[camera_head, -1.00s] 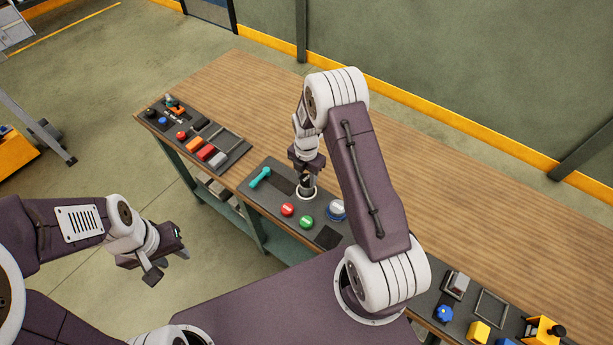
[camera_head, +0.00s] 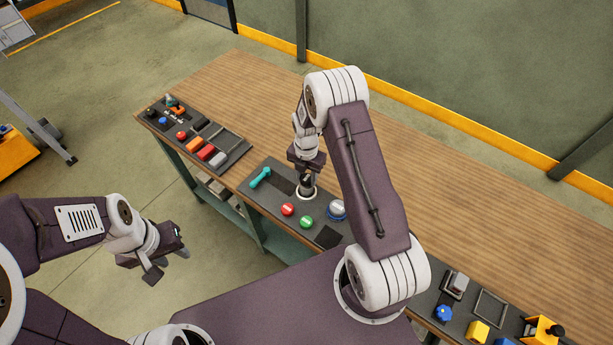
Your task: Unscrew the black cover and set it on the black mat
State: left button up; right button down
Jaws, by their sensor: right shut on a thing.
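My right gripper (camera_head: 307,174) points down over the middle panel (camera_head: 268,205) and is shut on the black cover (camera_head: 306,188). The cover sits at a round white ring (camera_head: 306,194) on the panel, mostly hidden by the gripper; I cannot tell whether it is lifted off the ring. The black mat (camera_head: 327,237) is a small dark square at the panel's front right corner, and its top looks bare. My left gripper (camera_head: 170,267) hangs over the floor at the left, away from the bench, with its fingers apart and nothing between them.
Near the cover are a red button (camera_head: 288,209), a green button (camera_head: 306,222), a blue and white knob (camera_head: 337,208) and a teal handle (camera_head: 260,177). Another panel with coloured blocks (camera_head: 205,152) lies at the left. My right arm covers the bench right of the ring. The wooden top behind is clear.

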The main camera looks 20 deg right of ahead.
aim_at(307, 177)
jog(key=shift+r+p, duration=0.8)
jog(key=shift+r, duration=0.4)
jog(key=shift+r+p, duration=1.25)
jog(key=shift+r, duration=0.35)
jog(key=shift+f, duration=0.1)
